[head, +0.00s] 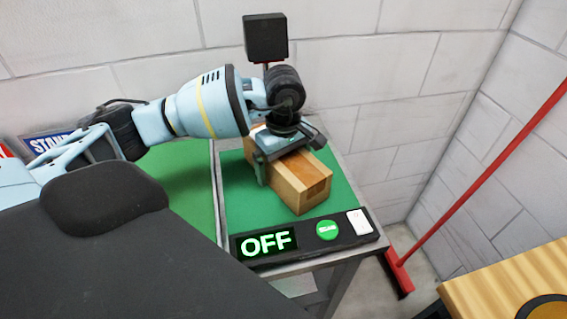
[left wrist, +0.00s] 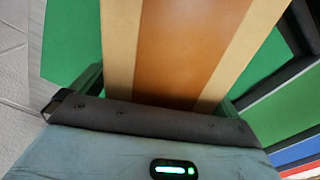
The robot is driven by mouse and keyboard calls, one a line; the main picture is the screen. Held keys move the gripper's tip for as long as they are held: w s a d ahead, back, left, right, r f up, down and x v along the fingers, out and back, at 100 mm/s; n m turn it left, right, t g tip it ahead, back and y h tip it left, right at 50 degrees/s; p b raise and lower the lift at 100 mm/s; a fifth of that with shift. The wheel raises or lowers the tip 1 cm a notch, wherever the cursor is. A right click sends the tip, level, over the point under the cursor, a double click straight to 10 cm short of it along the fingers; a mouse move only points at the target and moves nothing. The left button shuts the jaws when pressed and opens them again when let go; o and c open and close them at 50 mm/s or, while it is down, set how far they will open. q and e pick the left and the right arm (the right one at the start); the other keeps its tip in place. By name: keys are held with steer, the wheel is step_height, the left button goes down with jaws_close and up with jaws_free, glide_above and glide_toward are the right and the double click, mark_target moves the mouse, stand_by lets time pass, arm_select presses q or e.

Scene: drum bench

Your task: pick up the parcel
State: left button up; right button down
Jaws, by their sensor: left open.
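The parcel (head: 305,183) is a brown cardboard box with a darker band along it. It lies on the green surface (head: 339,186) of the bench. My left gripper (head: 287,160) is over the parcel's far part, with one finger down at its left side; the other finger is mostly hidden in the head view. In the left wrist view the parcel (left wrist: 185,50) fills the middle, between the two fingers of the open left gripper (left wrist: 160,92). Whether either finger touches it I cannot tell. My right gripper is not in view.
A black panel with a lit OFF sign (head: 266,243), a green button (head: 327,230) and a white switch (head: 359,222) edges the bench front. A block wall stands behind. A red pole (head: 480,185) leans at right, near a wooden top (head: 500,283).

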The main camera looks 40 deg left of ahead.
arm_select(q)
steer(key=shift+r, duration=0.15)
steer(key=c, duration=1.8)
steer(key=shift+o, duration=0.2)
steer(key=shift+w+r, duration=0.1)
steer(key=shift+r, duration=0.45)
steer(key=shift+s+d+r, duration=0.1)
steer(key=shift+s+r, duration=0.1)
steer(key=shift+r, duration=0.4)
steer(key=shift+s+r, duration=0.2)
steer(key=shift+r, duration=0.4)
steer(key=s+d, duration=0.1)
steer(key=s, duration=0.3)
steer(key=s+d+b, duration=0.1)
steer(key=s, duration=0.4)
steer(key=s+d+r, duration=0.1)
steer(key=s+d, duration=0.1)
steer(key=s, duration=0.2)
steer(key=shift+s+d+r, duration=0.1)
steer(key=shift+s, duration=0.1)
steer(key=shift+s+d+r, duration=0.1)
steer(key=shift+s+d, duration=0.1)
steer(key=shift+s, duration=0.4)
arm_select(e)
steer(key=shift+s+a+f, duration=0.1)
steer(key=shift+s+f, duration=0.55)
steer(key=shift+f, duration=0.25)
